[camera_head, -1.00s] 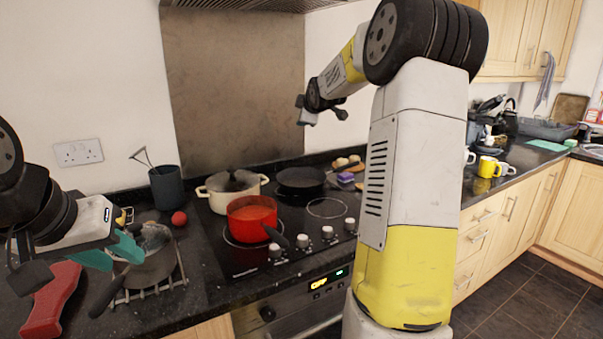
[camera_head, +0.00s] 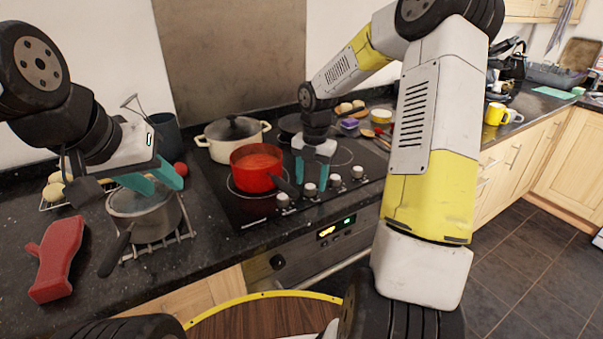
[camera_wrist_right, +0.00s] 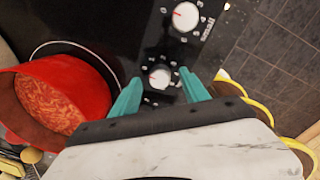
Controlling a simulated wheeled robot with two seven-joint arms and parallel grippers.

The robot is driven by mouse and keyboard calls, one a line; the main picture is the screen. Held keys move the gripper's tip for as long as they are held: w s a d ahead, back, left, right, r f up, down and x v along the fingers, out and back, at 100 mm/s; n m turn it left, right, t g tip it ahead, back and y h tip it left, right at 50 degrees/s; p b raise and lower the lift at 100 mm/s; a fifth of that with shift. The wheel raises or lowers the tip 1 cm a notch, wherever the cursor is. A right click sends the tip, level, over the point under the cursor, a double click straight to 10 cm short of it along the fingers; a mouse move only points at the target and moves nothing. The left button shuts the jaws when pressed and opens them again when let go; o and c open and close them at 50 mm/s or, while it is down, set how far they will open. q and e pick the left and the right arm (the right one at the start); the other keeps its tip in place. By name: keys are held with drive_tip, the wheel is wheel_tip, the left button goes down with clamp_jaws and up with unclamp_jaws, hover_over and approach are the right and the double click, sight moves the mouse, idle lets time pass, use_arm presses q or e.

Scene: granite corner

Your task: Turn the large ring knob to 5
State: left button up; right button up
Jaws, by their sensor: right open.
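A row of several white knobs runs along the hob's front edge, including a knob (camera_head: 310,189) below my right gripper (camera_head: 312,178). The right wrist view shows a knob (camera_wrist_right: 159,78) between the open teal fingertips of this gripper (camera_wrist_right: 160,80); contact cannot be told. A second knob (camera_wrist_right: 186,17) beyond it has a label that seems to read "small" and numbers around it. The nearer knob's label is not legible, so I cannot tell which is the large ring knob. My left gripper (camera_head: 167,187) is open and empty over the grey saucepan.
A red pot (camera_head: 257,181) with food stands left of the right gripper, its dark handle reaching toward the knobs. A cream lidded pot (camera_head: 212,143) stands behind. The grey saucepan (camera_head: 146,222) sits on a rack, with a red object (camera_head: 57,258) to its left.

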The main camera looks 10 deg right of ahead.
drive_tip(key=shift+f, duration=0.9)
clamp_jaws()
